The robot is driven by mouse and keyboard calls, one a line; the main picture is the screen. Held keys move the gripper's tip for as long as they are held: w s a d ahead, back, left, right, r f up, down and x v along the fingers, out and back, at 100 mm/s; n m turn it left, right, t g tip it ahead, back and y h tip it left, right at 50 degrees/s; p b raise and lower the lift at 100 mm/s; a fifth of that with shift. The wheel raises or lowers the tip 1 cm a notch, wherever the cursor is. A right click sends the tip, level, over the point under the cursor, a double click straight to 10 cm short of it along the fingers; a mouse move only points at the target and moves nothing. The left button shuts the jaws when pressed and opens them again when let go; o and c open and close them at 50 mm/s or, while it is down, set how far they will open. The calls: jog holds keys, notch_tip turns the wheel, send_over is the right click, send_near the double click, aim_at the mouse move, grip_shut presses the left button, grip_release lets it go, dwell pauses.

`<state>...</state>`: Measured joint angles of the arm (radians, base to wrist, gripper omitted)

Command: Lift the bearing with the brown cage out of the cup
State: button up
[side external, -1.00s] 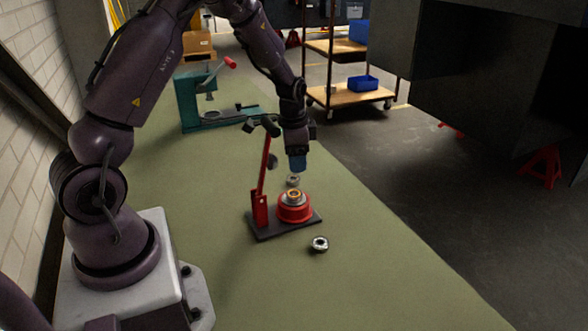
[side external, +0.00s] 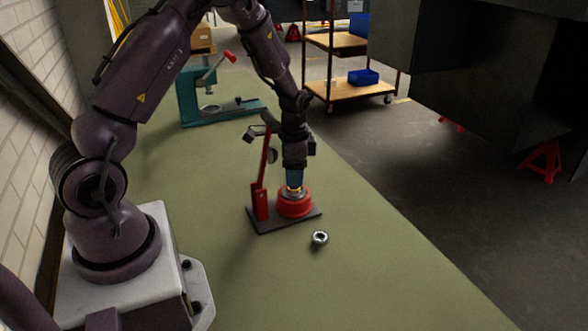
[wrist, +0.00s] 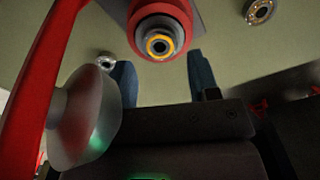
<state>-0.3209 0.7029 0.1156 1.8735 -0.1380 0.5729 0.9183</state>
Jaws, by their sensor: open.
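The bearing with the brown cage (wrist: 159,46) sits in the red cup (wrist: 172,11); its cage shows as an orange-brown ring. In the side view the red cup (side external: 295,207) stands on a dark base plate, and the bearing (side external: 295,190) shows at its top. My gripper (side external: 295,186) points down right above the cup, with its blue fingers at the bearing's height or just above it. In the wrist view my gripper (wrist: 163,78) is open, its two blue fingers apart with nothing between them. Contact with the bearing cannot be told.
A red lever post (side external: 264,175) stands close left of the gripper. A loose bearing (side external: 320,238) lies on the green bench in front; another loose bearing (wrist: 106,62) shows in the wrist view. A teal press (side external: 195,95) stands behind. The bench front is mostly clear.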

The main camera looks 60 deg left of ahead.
jog(key=shift+f, duration=2.15)
jog(key=shift+r, duration=0.1)
jog(key=shift+c, duration=0.2)
jog(key=c, duration=0.7)
jog(key=shift+r, duration=3.55)
